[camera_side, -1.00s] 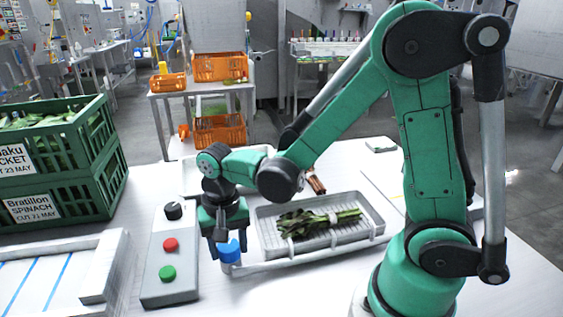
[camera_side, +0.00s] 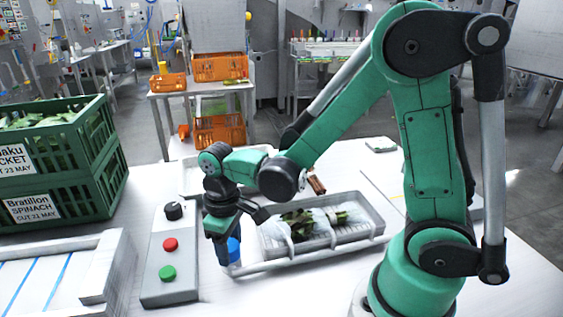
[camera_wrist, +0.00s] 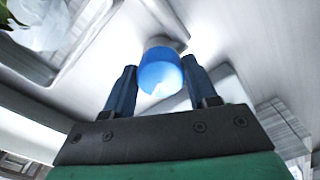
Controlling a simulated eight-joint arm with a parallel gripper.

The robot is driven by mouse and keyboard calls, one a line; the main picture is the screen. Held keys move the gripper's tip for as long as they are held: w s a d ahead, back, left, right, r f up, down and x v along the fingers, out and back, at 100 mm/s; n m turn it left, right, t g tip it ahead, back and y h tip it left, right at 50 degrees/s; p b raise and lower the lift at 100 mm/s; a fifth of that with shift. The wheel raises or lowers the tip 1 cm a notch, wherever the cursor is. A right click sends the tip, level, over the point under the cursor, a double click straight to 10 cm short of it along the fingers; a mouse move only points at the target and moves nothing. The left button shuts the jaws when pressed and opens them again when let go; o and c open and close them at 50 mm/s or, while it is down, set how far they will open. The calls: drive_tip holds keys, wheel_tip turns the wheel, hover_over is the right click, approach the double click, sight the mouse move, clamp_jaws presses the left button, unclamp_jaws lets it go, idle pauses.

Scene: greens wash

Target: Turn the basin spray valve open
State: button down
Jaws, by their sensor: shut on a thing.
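The blue valve knob (camera_side: 234,250) stands at the near left corner of the grey basin (camera_side: 290,262), at the end of the pipe along its near side. My gripper (camera_side: 226,252) points down at the knob and partly hides it in the side view. In the wrist view the knob (camera_wrist: 161,74) sits between the two fingers of my gripper (camera_wrist: 160,88), and they are shut on it. In the basin lies a bunch of leafy greens (camera_side: 312,222), with whitish spray arcs over it.
A grey control box (camera_side: 168,284) with a black dial, a red button and a green button stands just left of my gripper. Green crates (camera_side: 62,165) are stacked at the far left. A white tray (camera_side: 186,176) lies behind my gripper.

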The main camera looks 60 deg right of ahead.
sight(230, 245)
drive_tip(key=shift+n, duration=1.8)
drive_tip(key=shift+c, duration=1.3)
unclamp_jaws()
drive_tip(key=shift+r, duration=2.85)
